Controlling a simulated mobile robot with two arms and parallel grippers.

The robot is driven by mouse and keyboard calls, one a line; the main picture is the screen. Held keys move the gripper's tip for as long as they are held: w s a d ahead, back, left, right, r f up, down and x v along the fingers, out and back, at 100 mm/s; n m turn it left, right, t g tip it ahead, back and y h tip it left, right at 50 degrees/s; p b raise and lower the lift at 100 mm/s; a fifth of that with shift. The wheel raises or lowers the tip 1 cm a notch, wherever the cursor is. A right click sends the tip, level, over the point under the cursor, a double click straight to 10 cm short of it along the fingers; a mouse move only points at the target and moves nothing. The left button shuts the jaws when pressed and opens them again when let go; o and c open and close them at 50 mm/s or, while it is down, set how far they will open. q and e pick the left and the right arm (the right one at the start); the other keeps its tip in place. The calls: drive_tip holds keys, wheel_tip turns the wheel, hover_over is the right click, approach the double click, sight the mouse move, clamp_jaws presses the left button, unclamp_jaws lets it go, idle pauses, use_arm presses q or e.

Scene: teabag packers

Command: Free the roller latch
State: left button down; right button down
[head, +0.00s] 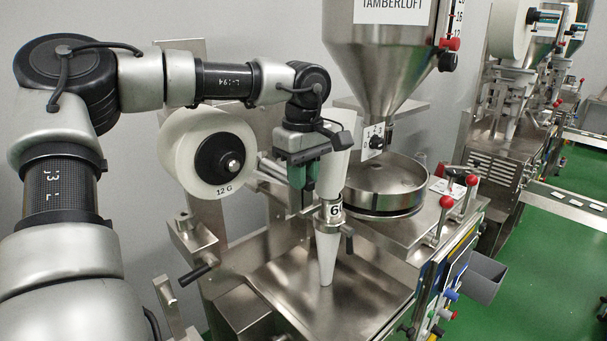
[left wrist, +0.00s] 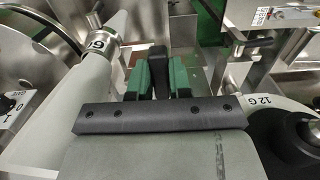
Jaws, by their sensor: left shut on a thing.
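My left gripper (head: 303,182) points down between the white paper roll (head: 185,150) and the white forming tube (head: 328,255) marked 6. In the left wrist view its green fingers (left wrist: 158,78) are shut on an upright black handle (left wrist: 157,58), which looks like the roller latch. In the head view the gripper hides most of that handle, and its lower end and mount are hard to make out. I cannot tell whether the latch is engaged. My right gripper is not in view.
The tube stands close at the gripper's right, with a clamp and black knob (head: 348,240). A steel hopper (head: 375,65) and round pan (head: 385,185) stand further right. A black lever (head: 199,273) juts out at lower left. The steel plate (head: 370,295) below is bare.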

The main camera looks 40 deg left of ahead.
use_arm(q)
drive_tip(key=shift+w+r, duration=0.1)
drive_tip(key=shift+r, duration=0.15)
drive_tip(key=c, duration=1.2)
unclamp_jaws()
drive_tip(key=shift+c, duration=0.2)
drive_tip(key=shift+o, duration=1)
drive_tip(key=shift+a+f, duration=0.1)
drive_tip(key=shift+f, duration=0.05)
wheel_tip(320, 180, up, 11)
drive_tip(key=b, duration=0.2)
drive_tip(key=shift+f, duration=0.1)
